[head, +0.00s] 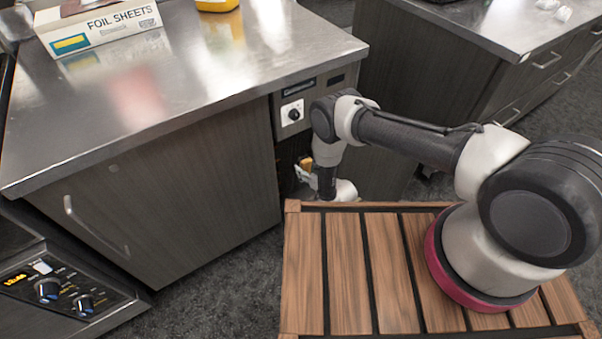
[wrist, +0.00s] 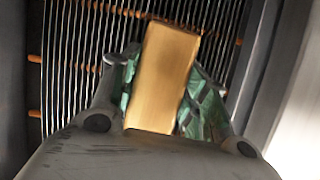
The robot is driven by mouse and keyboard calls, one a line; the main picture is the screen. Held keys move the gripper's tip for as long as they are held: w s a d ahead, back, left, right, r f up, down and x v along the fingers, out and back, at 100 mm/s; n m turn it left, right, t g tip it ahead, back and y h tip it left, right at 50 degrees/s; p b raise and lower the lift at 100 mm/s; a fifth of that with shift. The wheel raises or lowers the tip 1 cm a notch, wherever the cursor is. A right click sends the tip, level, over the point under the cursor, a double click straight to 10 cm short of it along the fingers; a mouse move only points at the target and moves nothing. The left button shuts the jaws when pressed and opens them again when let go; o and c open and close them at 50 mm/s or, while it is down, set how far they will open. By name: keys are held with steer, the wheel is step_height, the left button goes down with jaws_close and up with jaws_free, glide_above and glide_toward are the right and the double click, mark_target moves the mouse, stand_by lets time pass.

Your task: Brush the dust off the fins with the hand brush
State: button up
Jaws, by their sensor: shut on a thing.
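My gripper (wrist: 158,85) is shut on the hand brush (wrist: 163,75), a tan wooden block held between green finger pads in the wrist view. The fins (wrist: 80,60) are thin, close-set metal strips beyond the brush, with orange-brown bits along them. The far end of the brush overlaps the fins in the picture; I cannot tell whether it touches them. The brush's bristles are hidden. In the head view, the brush (head: 306,163) shows as a small tan patch at a dark opening under the counter, with my gripper beside it.
A steel counter (head: 200,70) with a foil sheets box (head: 100,22) stands above a grey cabinet (head: 170,190). A control panel with a knob (head: 293,112) sits above the opening. A second counter (head: 490,20) stands at right. Dark floor lies between the units.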

steer(key=shift+w+d, duration=0.75)
steer(key=shift+d, duration=0.25)
steer(key=shift+w+d, duration=0.7)
steer(key=shift+d, duration=0.3)
steer(key=s+d, duration=0.3)
steer(key=s, duration=0.2)
steer(key=shift+d, duration=0.2)
steer(key=shift+s, duration=0.1)
steer(key=shift+s+d, duration=0.45)
steer(key=shift+s, duration=0.15)
steer(key=shift+s+d, duration=0.4)
steer(key=shift+s, duration=0.2)
